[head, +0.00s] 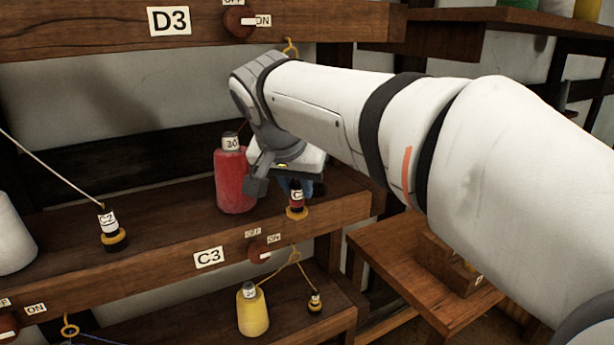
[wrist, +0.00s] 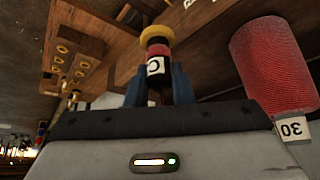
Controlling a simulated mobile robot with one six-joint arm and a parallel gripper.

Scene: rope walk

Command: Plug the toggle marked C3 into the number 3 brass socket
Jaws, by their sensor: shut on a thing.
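My gripper (head: 300,187) is shut on a dark toggle with a red band and a yellow-brass ring (head: 297,212), at the front edge of the C3 shelf. In the wrist view the toggle (wrist: 157,52) stands between the blue fingers (wrist: 158,85). Its white label shows a C; the rest of the label is turned away. I cannot tell whether its ring touches the shelf. The wrist view shows a wooden block with several brass sockets (wrist: 72,55) at the left; their numbers are not readable, so number 3 cannot be picked out.
A red spool marked 30 (head: 233,180) stands close left of my gripper. A C2 toggle (head: 112,228) on a cord stands further left. Below are a yellow spool (head: 252,312) and a small toggle (head: 315,301). A wooden table (head: 385,262) stands at the right.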

